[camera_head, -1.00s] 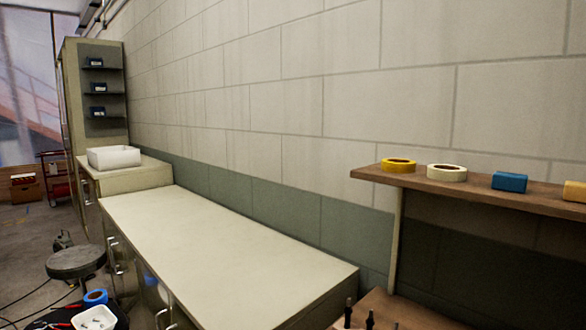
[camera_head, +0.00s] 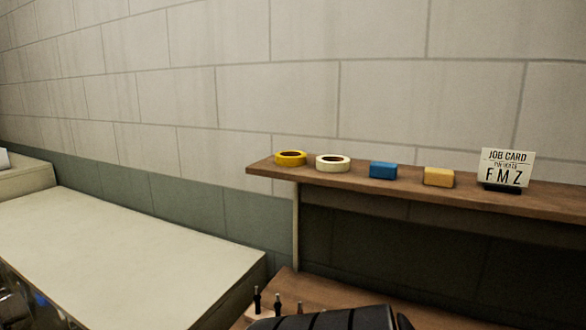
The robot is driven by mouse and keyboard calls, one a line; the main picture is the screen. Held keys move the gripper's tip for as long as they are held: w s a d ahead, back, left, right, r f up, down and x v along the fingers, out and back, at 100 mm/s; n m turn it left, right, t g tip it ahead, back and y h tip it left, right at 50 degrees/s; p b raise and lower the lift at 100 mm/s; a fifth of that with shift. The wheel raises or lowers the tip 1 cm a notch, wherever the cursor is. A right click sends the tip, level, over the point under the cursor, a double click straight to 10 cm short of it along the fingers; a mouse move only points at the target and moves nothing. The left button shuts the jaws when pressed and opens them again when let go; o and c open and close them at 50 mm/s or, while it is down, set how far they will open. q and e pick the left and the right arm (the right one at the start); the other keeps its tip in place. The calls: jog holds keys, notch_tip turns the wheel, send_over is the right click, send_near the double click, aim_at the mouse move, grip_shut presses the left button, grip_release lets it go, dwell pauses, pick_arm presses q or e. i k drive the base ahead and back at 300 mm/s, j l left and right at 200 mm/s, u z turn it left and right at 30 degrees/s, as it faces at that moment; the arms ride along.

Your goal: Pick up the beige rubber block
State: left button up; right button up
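The beige rubber block (camera_head: 438,177) is a small tan-yellow block on the wooden shelf (camera_head: 540,203) at the right. It sits between a blue block (camera_head: 383,170) on its left and a job card (camera_head: 505,168) on its right. Neither of my grippers shows in the head view, so I cannot see whether they are open or shut.
A yellow tape roll (camera_head: 290,158) and a cream tape roll (camera_head: 333,163) lie at the shelf's left end. Below is a wooden surface (camera_head: 290,285) with several small dark upright tools and a black ribbed object (camera_head: 330,319). A long pale counter (camera_head: 120,255) at the left is clear.

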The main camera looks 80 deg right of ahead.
aim_at(433, 177)
jog(key=z, duration=1.4)
